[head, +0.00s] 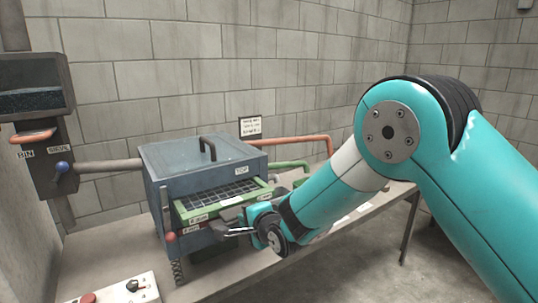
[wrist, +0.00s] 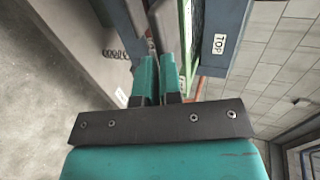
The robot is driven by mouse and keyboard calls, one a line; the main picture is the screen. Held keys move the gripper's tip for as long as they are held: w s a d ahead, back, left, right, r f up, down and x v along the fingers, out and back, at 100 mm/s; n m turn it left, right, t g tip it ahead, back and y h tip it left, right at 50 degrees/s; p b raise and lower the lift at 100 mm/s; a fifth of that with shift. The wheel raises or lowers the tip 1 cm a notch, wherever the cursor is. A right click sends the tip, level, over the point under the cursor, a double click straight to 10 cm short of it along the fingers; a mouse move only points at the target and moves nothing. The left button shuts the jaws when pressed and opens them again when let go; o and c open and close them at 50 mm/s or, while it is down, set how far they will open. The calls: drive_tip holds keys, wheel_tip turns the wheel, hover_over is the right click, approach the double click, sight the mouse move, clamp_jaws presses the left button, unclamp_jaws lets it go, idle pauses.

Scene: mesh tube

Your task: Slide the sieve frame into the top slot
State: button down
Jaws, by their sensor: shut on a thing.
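The green sieve frame (head: 228,203) with dark mesh sits in the front opening below the TOP label of the blue-grey box (head: 205,154). Its front part sticks out of the box, roughly level. My gripper (head: 230,228) is at the frame's front edge, its jaws close together and shut on the frame's front; the exact grip point is hard to see. In the wrist view my gripper's fingers (wrist: 158,68) are nearly together, beside a green strip of the frame (wrist: 187,25) and the box panel (wrist: 228,40). The frame's back end is hidden inside the box.
The box stands on a grey table (head: 110,238). A control panel with a red button (head: 88,298) lies at the front left. Orange (head: 300,141) and green pipes run behind the box's right side.

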sight(234, 203)
drive_tip(key=shift+w+a+f+b, duration=0.15)
drive_tip(key=shift+w+a+b, duration=0.3)
drive_tip(key=shift+w+a, duration=0.6)
drive_tip(key=shift+w+a+f+b, duration=0.1)
drive_tip(key=shift+w+a+b, duration=0.45)
drive_tip(key=shift+w, duration=0.95)
drive_tip(key=shift+w+a+f+b, duration=0.15)
drive_tip(key=shift+w+a+b, duration=0.15)
drive_tip(key=shift+w+a, duration=0.85)
drive_tip(key=shift+w+r, duration=0.2)
drive_tip(key=shift+w, duration=0.25)
drive_tip(key=shift+s+d+r+b, duration=0.1)
drive_tip(key=shift+s+d+b, duration=0.2)
drive_tip(key=shift+s+d, duration=0.55)
drive_tip(key=shift+s+d+f+b, duration=0.1)
drive_tip(key=shift+s+d+b, duration=0.3)
drive_tip(key=shift+s, duration=0.7)
drive_tip(key=shift+s+d+r+b, duration=0.1)
drive_tip(key=shift+s+d+b, duration=0.15)
drive_tip(key=shift+s+d, duration=0.6)
drive_tip(key=shift+s+a, duration=0.1)
drive_tip(key=shift+a, duration=0.05)
drive_tip(key=shift+r, duration=0.1)
